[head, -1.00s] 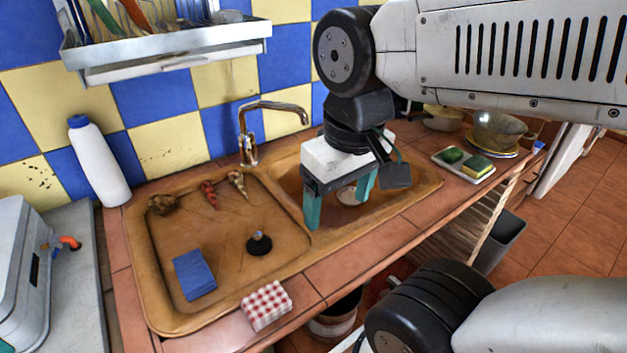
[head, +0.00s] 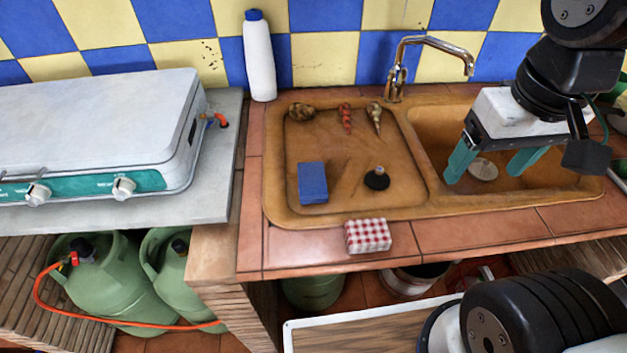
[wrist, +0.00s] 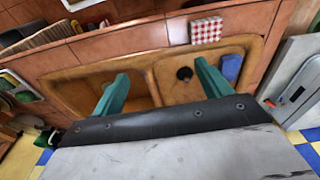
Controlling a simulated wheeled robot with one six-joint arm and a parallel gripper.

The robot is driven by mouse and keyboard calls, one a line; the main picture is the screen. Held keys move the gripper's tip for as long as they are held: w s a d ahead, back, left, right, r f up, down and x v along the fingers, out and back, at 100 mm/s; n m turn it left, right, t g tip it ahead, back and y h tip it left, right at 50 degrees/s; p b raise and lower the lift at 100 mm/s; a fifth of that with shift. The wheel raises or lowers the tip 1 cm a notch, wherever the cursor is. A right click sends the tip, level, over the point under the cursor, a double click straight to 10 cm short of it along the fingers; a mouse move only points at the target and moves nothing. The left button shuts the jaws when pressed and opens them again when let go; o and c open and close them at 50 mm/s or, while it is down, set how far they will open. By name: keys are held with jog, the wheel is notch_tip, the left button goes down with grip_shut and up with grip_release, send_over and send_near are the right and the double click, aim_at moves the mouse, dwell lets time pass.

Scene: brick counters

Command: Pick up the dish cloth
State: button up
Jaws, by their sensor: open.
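The dish cloth, a folded red-and-white checkered cloth (head: 368,235), lies on the tiled front edge of the counter, just in front of the sink. It also shows at the top of the wrist view (wrist: 206,30). My gripper (head: 487,172) hangs over the right sink basin, to the right of and behind the cloth, with its green fingers apart and nothing between them. In the wrist view my gripper (wrist: 160,72) is open, and the cloth lies beyond the right finger, clear of it.
A blue folded piece (head: 313,183), a black plug (head: 377,179) and several small items lie on the sink's left part (head: 280,205). A faucet (head: 400,65) and a white bottle (head: 259,60) stand behind. A stove (head: 95,125) is at left. The counter beside the cloth is clear.

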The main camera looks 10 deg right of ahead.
jog(key=shift+o, duration=0.5)
jog(key=w+a+f+g, duration=0.1)
jog(key=w+a+f, duration=0.3)
jog(key=w+a, duration=0.1)
jog(key=w+a+f+n+g, duration=0.1)
jog(key=w+a+f, duration=0.3)
jog(key=w+a, duration=0.1)
jog(key=w+a+f, duration=0.4)
jog(key=w+a, duration=0.2)
jog(key=a, duration=0.1)
jog(key=shift+a+f+n+g+h, duration=0.3)
jog(key=shift+a+n+g+h, duration=0.05)
jog(key=shift+n+g+h, duration=0.05)
jog(key=m+t, duration=0.1)
jog(key=m, duration=0.1)
send_over(312, 177)
jog(key=shift+w+f+y, duration=0.1)
jog(key=shift+f+y, duration=0.25)
jog(key=shift+y, duration=0.05)
jog(key=shift+w+a, duration=0.1)
jog(key=f, duration=0.7)
jog(key=shift+s+f, duration=0.25)
jog(key=shift+f, duration=0.05)
jog(key=c, duration=1.1)
jog(key=shift+c, duration=0.2)
